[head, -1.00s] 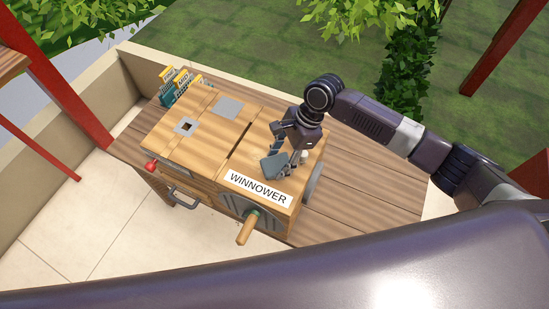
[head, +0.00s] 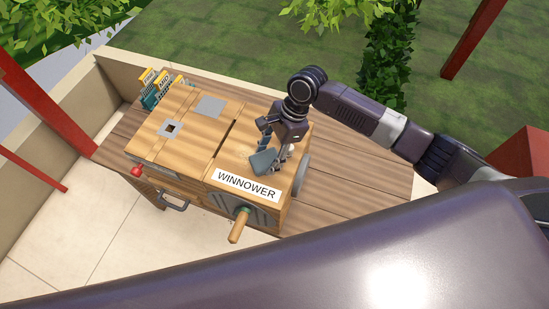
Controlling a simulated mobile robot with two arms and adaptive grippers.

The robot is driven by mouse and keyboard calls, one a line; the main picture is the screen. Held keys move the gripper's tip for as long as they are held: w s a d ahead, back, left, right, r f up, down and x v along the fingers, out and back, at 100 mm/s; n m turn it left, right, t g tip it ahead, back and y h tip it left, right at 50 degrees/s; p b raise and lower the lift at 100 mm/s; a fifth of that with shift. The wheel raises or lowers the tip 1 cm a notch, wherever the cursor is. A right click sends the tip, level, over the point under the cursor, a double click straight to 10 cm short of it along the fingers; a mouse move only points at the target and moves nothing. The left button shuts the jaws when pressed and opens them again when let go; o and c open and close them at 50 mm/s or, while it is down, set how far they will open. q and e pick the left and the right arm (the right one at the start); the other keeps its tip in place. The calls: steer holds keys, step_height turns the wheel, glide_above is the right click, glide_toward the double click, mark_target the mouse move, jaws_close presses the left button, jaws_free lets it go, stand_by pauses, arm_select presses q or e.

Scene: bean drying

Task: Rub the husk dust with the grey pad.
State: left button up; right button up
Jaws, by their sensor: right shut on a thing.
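The wooden winnower (head: 228,145) stands on a slatted table, with a white "WINNOWER" label (head: 246,185) on its front edge. My right gripper (head: 275,154) is above the right part of the winnower's top, shut on the grey pad (head: 263,161). The pad is at the top surface, just behind the label; I cannot tell whether it touches the wood. I cannot clearly make out any husk dust; the gripper and pad hide part of the top. My left gripper is not in view.
A wooden crank handle (head: 239,226) sticks out in front. A red knob (head: 137,171) and a dark drawer handle (head: 173,203) are at the front left. Packets (head: 155,88) stand at the back left. The slatted table (head: 349,186) is clear to the right.

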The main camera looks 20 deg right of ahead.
mark_target(228, 153)
steer(key=shift+w+a+r, duration=0.1)
steer(key=shift+w+a, duration=0.55)
steer(key=shift+a, duration=0.3)
steer(key=shift+w+a+r, duration=0.1)
steer(key=shift+w+a, duration=0.55)
steer(key=shift+a, duration=0.3)
steer(key=shift+w+a+f, duration=0.15)
steer(key=shift+w+a, duration=0.3)
steer(key=shift+a, duration=0.2)
steer(key=shift+w+a+f, duration=0.1)
steer(key=shift+w+a, duration=0.35)
steer(key=shift+a, duration=0.15)
steer(key=shift+w+a+r, duration=0.1)
steer(key=shift+w+a, duration=0.45)
steer(key=shift+a, duration=0.2)
steer(key=shift+w+a, duration=0.5)
steer(key=shift+a, duration=0.2)
steer(key=shift+d+r, duration=0.1)
steer(key=shift+d, duration=0.05)
steer(key=shift+r, duration=2.95)
steer(key=shift+r, duration=0.1)
steer(key=shift+s+r, duration=0.1)
steer(key=shift+r, duration=1.3)
